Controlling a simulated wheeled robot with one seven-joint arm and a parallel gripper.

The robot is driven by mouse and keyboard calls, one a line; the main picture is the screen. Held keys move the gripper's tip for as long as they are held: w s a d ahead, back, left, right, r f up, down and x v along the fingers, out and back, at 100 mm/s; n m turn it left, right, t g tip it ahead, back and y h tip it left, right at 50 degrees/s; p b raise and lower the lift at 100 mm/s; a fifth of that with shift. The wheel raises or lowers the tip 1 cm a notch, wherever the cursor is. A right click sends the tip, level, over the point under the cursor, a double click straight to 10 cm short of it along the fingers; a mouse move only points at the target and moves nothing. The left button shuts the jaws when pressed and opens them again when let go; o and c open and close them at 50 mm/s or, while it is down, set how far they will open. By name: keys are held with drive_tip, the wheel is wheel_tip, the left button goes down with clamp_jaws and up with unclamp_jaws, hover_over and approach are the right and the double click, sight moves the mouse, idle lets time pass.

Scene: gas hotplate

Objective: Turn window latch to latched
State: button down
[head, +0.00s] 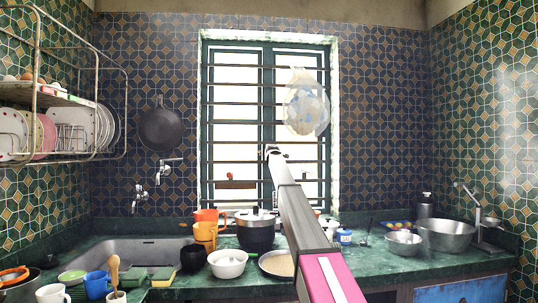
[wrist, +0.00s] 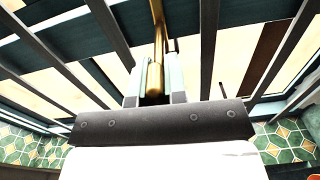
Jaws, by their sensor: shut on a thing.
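The barred window (head: 236,122) with dark green frames is in the middle of the back wall in the head view. My arm reaches up to it, and my gripper (head: 271,151) is at the window's middle, near the meeting frames. In the wrist view a brass window latch (wrist: 156,76) hangs down as a rod with a thicker end. My gripper (wrist: 155,88) has its fingers on both sides of that end and is shut on it. The latch is hidden or too small to make out in the head view. I cannot tell its exact turn angle.
Horizontal window bars (wrist: 208,45) pass close around my gripper. A clear bag (head: 306,105) hangs on the window at upper right. Below, the green counter (head: 205,290) holds a dark pot (head: 255,238), an orange cup (head: 204,234), a white bowl (head: 228,264) and metal bowls (head: 446,236).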

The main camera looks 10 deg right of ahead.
drive_tip(key=shift+n, duration=0.4)
drive_tip(key=c, duration=1.2)
unclamp_jaws()
drive_tip(key=shift+o, duration=0.2)
drive_tip(key=s, duration=1)
drive_tip(key=shift+s, duration=0.4)
drive_tip(key=shift+f, duration=0.1)
